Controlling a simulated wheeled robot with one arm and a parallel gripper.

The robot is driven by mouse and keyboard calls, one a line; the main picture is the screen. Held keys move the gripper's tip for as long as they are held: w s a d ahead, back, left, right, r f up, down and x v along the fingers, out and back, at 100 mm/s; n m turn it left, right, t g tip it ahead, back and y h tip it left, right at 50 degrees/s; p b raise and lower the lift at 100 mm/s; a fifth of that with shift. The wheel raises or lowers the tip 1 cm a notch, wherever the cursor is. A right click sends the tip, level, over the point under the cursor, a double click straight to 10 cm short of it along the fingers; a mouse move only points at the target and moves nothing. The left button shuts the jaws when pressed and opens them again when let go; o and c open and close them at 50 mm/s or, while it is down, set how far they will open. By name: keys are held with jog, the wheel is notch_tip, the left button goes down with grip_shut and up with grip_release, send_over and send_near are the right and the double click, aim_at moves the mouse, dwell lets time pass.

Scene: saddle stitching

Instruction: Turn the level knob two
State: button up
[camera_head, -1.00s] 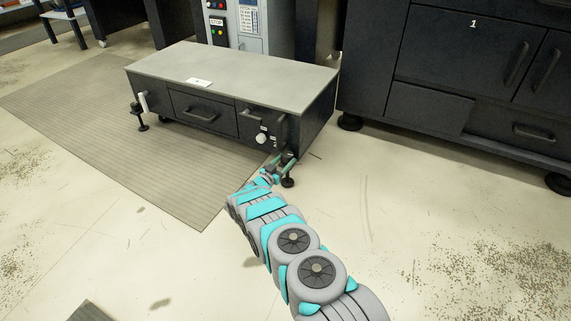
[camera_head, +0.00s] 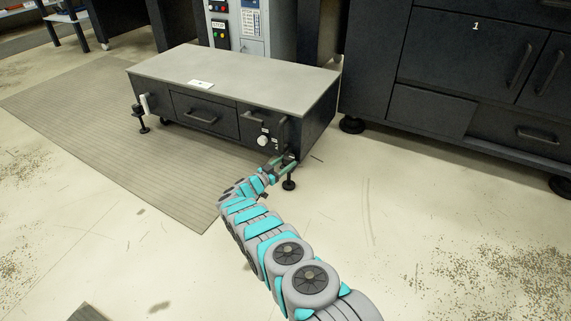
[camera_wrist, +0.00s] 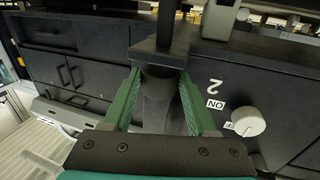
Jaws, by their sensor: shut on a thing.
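Level knob two (camera_wrist: 158,92) is a dark round part on the levelling foot at the cabinet's near right corner. In the wrist view it sits between the two green fingers of my gripper (camera_wrist: 159,74), which are shut on it. A dark block and a post stand just beyond it. In the head view my gripper (camera_head: 284,164) is at that corner, low by the floor, and hides most of the knob. The foot's black base (camera_head: 289,185) shows below the gripper.
The low black cabinet (camera_head: 200,113) has a grey top. A white rotary switch (camera_wrist: 240,121) by the "2" and "ON" labels is right of the fingers in the wrist view. A large dark machine (camera_head: 430,107) stands to the right. Floor in front is clear.

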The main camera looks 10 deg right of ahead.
jog(key=shift+r, duration=0.1)
jog(key=o, duration=1.4)
jog(key=shift+c, duration=0.2)
jog(key=p+v, duration=0.1)
jog(key=v, duration=0.6)
jog(key=shift+s+a, duration=0.25)
jog(key=shift+a, duration=0.05)
